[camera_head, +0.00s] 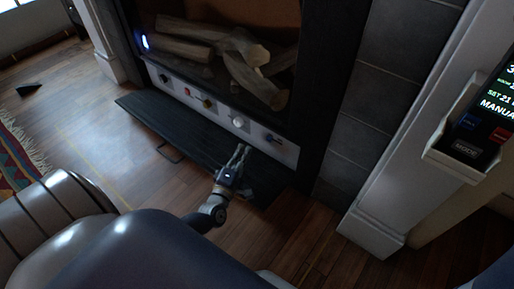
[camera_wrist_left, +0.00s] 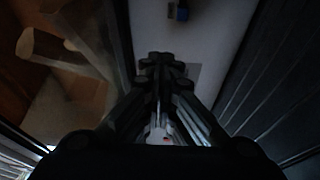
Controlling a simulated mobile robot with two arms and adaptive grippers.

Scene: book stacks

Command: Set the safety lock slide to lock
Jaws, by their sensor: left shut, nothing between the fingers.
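A pale control panel (camera_head: 222,112) runs along the bottom of the fireplace. Near its right end is a small dark blue piece (camera_head: 271,138), which looks like the safety lock slide; its setting is too small to read. My left gripper (camera_head: 242,149) is shut and empty, in front of the panel between the white knob (camera_head: 238,121) and the slide. In the left wrist view its closed fingers (camera_wrist_left: 161,62) are over the pale panel, apart from the blue piece.
Several other knobs, one red (camera_head: 187,91), sit along the panel to the left. Logs (camera_head: 245,65) lie in the firebox above. A dark ledge (camera_head: 150,112) lies below. A thermostat holder (camera_head: 465,145) is on the right wall. Wood floor is open at left.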

